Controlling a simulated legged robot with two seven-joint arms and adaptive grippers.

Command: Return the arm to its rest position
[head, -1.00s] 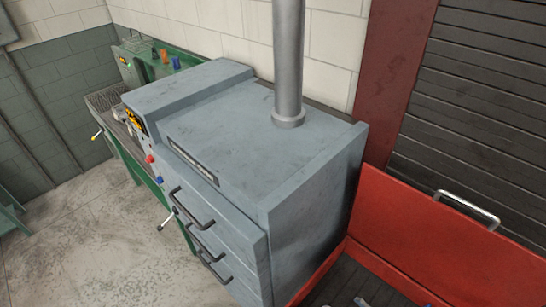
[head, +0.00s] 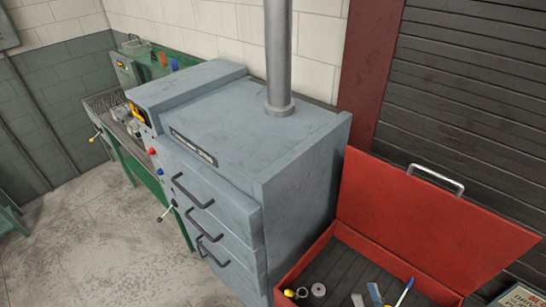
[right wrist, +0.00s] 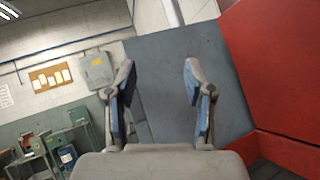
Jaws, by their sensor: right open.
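My right gripper (right wrist: 160,72) shows in the right wrist view, with its two blue-and-grey fingers spread apart and nothing between them. Behind the fingers is the side of the grey cabinet (right wrist: 178,70), with a red panel (right wrist: 275,65) at the right. In the head view I cannot clearly make out the right gripper; blue and grey pieces at the bottom edge, over or in the red box (head: 297,272), may be tools or part of it. My left gripper is not in view.
The grey cabinet (head: 240,140) with drawer handles and a pipe (head: 279,55) fills the middle. The red box's raised lid (head: 420,215) stands right of it. A green bench (head: 130,160) is at the left. The floor (head: 90,240) at the lower left is clear.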

